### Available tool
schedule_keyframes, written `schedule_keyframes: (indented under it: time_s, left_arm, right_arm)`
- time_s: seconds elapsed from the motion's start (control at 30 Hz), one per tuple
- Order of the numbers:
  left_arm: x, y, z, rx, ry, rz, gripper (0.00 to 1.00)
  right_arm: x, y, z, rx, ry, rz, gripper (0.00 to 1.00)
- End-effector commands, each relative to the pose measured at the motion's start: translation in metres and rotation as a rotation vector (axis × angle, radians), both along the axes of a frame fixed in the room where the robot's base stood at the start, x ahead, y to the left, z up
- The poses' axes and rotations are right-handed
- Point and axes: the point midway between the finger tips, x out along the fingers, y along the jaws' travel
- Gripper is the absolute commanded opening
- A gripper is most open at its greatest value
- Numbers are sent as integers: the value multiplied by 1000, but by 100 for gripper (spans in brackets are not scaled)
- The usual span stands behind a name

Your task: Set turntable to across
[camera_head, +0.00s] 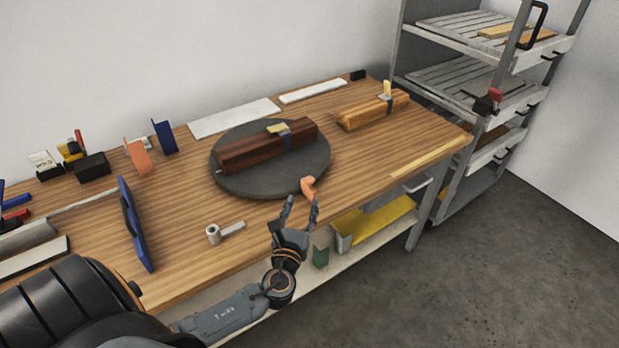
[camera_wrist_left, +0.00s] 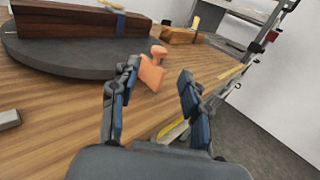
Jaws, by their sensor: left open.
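The turntable (camera_head: 224,176) is a dark grey round disc on the wooden bench. A dark red-brown wooden block (camera_head: 250,152) lies on it, running from lower left to upper right, with a blue band and a yellow piece on top. An orange handle (camera_head: 308,186) stands at the disc's near right edge; it also shows in the left wrist view (camera_wrist_left: 153,70). My left gripper (camera_head: 300,201) is open, just in front of the orange handle. In the wrist view its fingers are apart, with the handle beyond the tips, nearer the left finger. I cannot tell whether they touch.
A lighter wooden block (camera_head: 365,113) lies on the bench to the right. A blue upright frame (camera_head: 135,225) and a white roll with handle (camera_head: 214,234) are at the left front. A grey rack (camera_head: 450,40) stands behind right.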

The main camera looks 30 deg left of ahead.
Motion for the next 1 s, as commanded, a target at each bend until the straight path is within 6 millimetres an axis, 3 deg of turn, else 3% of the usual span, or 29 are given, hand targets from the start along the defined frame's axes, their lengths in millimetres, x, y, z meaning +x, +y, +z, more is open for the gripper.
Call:
schedule_keyframes:
  time_s: [0.3,0.5,0.93,1.0]
  left_arm:
    - [64,27,2,-1,-1,2,46]
    - [89,37,0,-2,-1,1,46]
    - [97,41,0,-4,-1,1,46]
    - [97,41,0,-4,-1,1,32]
  right_arm:
    - [0,1,8,2,1,1,50]
    - [-1,4,9,5,2,1,50]
    - [-1,5,9,6,2,2,50]
    - [-1,5,9,6,2,2,50]
